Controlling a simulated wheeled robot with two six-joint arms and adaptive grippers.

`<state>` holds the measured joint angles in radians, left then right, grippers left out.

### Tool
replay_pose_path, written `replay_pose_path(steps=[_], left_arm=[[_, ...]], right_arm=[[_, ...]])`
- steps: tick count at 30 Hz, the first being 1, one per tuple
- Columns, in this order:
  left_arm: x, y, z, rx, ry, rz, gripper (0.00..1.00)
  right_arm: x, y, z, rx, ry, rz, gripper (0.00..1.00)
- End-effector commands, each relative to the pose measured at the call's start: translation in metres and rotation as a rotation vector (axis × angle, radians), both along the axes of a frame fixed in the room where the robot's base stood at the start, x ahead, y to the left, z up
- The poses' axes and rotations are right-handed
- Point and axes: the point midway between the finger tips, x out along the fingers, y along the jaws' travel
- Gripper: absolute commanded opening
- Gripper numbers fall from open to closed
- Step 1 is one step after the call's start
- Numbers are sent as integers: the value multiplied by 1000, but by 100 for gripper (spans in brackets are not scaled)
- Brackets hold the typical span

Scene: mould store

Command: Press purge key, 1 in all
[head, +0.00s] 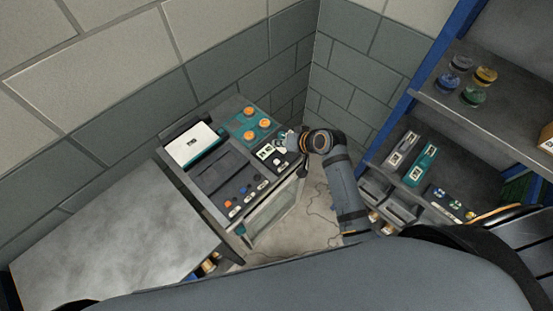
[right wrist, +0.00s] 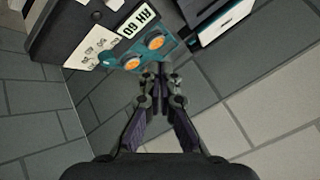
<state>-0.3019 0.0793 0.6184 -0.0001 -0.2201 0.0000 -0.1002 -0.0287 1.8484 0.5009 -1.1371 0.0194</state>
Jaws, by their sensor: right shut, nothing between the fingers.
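A bench (head: 195,195) with control units stands against the wall in the head view. On its far end, a teal plate (head: 238,122) carries several orange round buttons (head: 264,123); two orange buttons show in the right wrist view (right wrist: 155,42). I cannot read which control is the purge key. Beside the plate is a panel with a white label (head: 265,154); its label also shows in the right wrist view (right wrist: 137,19). My right gripper (right wrist: 161,78) is shut and empty, its tips close to the teal plate; contact cannot be told. My left gripper is not in view.
A white-topped box (head: 192,144) and a dark panel with small coloured knobs (head: 243,190) share the bench. A grey table (head: 120,235) stands at left. Blue-framed shelving (head: 430,60) at right holds coloured jars (head: 473,95) and a teal unit (head: 420,166).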

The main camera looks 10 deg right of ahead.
Motion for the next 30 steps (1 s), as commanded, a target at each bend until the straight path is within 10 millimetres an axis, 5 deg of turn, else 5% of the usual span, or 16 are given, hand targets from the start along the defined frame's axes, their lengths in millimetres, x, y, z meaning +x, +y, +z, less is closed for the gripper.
replay_pose_path(steps=[12,22,30], left_arm=[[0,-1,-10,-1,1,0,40],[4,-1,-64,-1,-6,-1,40],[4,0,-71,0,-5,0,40]], right_arm=[[0,0,-23,0,3,-1,0],[0,0,-71,0,0,-2,0],[0,0,-89,0,0,0,0]])
